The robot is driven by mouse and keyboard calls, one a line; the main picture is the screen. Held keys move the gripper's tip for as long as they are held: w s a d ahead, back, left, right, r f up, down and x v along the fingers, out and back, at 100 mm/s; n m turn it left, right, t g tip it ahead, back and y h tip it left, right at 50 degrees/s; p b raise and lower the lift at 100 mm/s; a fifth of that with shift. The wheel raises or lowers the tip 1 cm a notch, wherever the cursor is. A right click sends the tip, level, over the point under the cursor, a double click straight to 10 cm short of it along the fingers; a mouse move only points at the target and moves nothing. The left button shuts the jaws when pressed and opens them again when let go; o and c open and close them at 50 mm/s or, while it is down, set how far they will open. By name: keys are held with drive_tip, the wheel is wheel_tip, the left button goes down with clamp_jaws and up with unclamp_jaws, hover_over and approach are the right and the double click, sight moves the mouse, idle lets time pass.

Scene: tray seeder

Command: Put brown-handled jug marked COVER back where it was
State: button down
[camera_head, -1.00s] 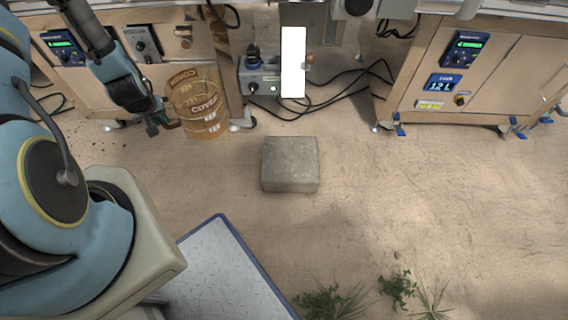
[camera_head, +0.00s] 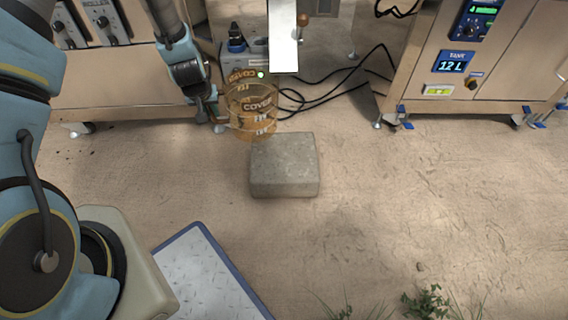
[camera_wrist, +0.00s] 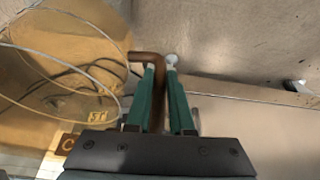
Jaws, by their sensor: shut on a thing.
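In the wrist view the green fingers of my gripper (camera_wrist: 162,88) close around the brown handle, and the jug (camera_wrist: 50,70) fills the left side. The head view does not clearly show whether the jug's base touches anything.
A grey stone block (camera_head: 284,165) stands on the sandy floor. Black cables (camera_head: 335,92) lie behind it. A blue-edged metal plate (camera_head: 205,275) is at the front left. Floor right of the block is open.

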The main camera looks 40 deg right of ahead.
sight(246, 130)
drive_tip(key=shift+m+h, duration=0.3)
drive_tip(key=shift+m, duration=0.5)
drive_tip(key=s+d, duration=0.2)
drive_tip(key=s+d+f, duration=0.1)
drive_tip(key=d, duration=0.1)
drive_tip(key=s+d+f, duration=0.1)
drive_tip(key=s+d, duration=0.1)
drive_tip(key=d, duration=0.1)
drive_tip(key=shift+s+f, duration=0.2)
drive_tip(key=shift+s, duration=0.15)
drive_tip(key=f, duration=0.2)
drive_tip(key=f+b, duration=0.1)
drive_tip(key=f, duration=0.1)
drive_tip(key=f+b, duration=0.1)
drive_tip(key=f, duration=0.1)
drive_tip(key=shift+s+d, duration=0.2)
drive_tip(key=shift+s, duration=0.05)
drive_tip(key=shift+f+b, duration=0.8)
drive_tip(key=shift+f, duration=1.2)
drive_tip(key=shift+f, duration=0.2)
drive_tip(key=c, duration=0.8)
unclamp_jaws()
